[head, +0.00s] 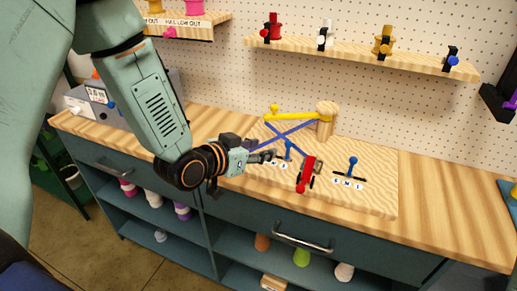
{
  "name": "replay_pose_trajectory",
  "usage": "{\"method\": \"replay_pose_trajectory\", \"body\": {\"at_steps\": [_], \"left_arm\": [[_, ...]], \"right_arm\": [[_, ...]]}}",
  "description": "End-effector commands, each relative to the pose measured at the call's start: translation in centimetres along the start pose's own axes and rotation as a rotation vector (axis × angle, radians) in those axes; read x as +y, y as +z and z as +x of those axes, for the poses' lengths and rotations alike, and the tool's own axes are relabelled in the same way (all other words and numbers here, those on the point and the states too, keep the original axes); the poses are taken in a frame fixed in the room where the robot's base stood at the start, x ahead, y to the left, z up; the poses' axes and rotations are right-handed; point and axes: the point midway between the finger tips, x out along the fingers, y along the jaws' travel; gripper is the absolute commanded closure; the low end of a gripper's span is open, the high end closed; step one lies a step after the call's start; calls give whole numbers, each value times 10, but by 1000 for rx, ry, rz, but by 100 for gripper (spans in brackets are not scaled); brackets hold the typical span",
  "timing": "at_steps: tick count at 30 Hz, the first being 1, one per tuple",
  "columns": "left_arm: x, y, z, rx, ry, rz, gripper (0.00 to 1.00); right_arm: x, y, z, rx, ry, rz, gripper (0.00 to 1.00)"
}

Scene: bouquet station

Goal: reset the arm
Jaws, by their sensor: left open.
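My left arm comes in from the upper left and reaches down over the front of the wooden worktop. My left gripper (262,150) is open. It is at the left of a wooden board, close to a blue peg-like piece (289,149); I cannot tell whether they touch. Nothing shows held in it. My right gripper is not in view.
The board (375,195) bears a wooden post (326,118) with yellow and blue rods, a red piece (307,173) and another blue piece (351,166). A shelf (350,54) with several coloured spools hangs behind. The worktop's right side (450,205) is clear.

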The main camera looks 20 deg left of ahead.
Motion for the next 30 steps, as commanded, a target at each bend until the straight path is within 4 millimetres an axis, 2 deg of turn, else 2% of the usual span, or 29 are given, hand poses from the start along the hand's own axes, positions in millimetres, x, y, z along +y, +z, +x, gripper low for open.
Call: {"method": "replay_pose_trajectory", "body": {"at_steps": [8,11,14,15,18,20,21,27,30], "left_arm": [[-1,4,0,-18,-5,-18,57],[-3,34,-8,-127,-54,-103,57],[4,96,-19,-277,-95,-179,57],[8,123,-24,-339,-110,-206,57],[20,187,-42,-490,-146,-262,57],[28,224,-56,-576,-165,-291,57],[33,248,-66,-635,-178,-307,57],[64,361,-125,-919,-232,-359,57],[78,406,-154,-1035,-245,-362,57]], "right_arm": [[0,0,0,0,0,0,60],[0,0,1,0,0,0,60],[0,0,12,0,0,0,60],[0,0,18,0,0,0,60],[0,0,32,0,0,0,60],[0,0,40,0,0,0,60],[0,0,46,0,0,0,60],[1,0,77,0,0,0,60],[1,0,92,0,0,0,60]]}}
